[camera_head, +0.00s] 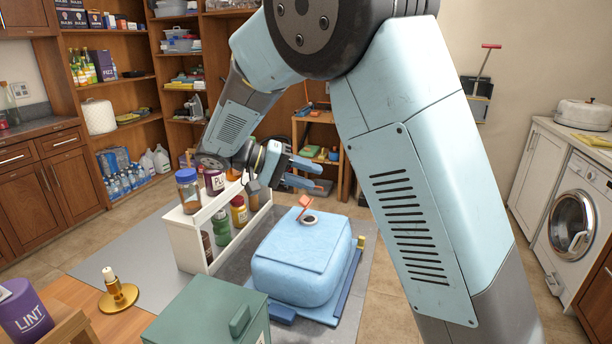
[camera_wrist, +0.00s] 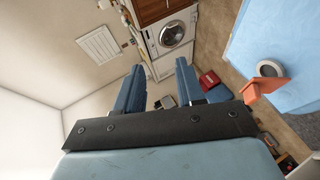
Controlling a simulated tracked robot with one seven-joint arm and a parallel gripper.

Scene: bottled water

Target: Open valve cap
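A light blue water container (camera_head: 300,262) stands on a dark blue base. On its top is a pale ring with a dark opening (camera_head: 309,220). An orange valve cap (camera_head: 305,202) stands raised and tilted at the ring's edge, not covering it. In the wrist view the orange cap (camera_wrist: 265,88) lies at the right, beside the grey ring (camera_wrist: 269,69), and the container (camera_wrist: 285,40) fills the upper right. My gripper (camera_head: 312,173) is above the container's far side, apart from the cap. Its blue fingers (camera_wrist: 159,85) are spread with nothing between them.
A white rack (camera_head: 190,245) with jars and bottles stands just left of the container. A green box (camera_head: 205,315) is in front, with a brass holder (camera_head: 118,295) and a purple LINT can (camera_head: 25,315) at the left.

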